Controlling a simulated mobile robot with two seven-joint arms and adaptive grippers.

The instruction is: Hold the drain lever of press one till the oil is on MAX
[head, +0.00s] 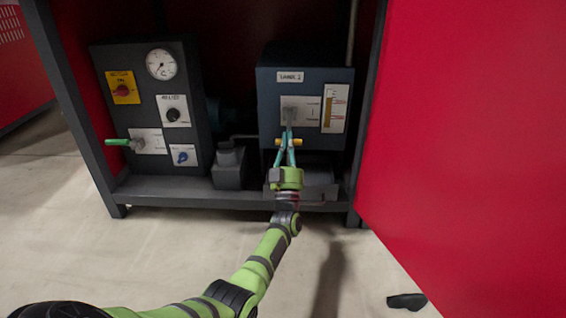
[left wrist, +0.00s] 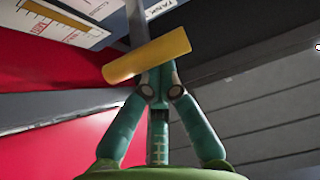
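The yellow-handled lever (head: 296,142) sticks out from the dark blue tank box (head: 267,107) inside the cabinet. My left gripper (head: 286,141) reaches up to it from below, with its teal fingers together at the handle. In the left wrist view the fingertips (left wrist: 158,82) meet at the underside of the yellow handle (left wrist: 130,62), and the grey lever stem (left wrist: 136,20) runs up behind it. The oil gauge (head: 335,108) on the box has an orange-brown column; its marks are too small to read. It also shows partly in the left wrist view (left wrist: 62,22). My right gripper is out of view.
A dark panel (head: 140,105) at the left carries a round dial (head: 161,64), knobs and a green-handled lever (head: 118,142). A red door (head: 470,140) stands open at the right. The cabinet's bottom rail (head: 160,187) runs below. The floor in front is mostly clear.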

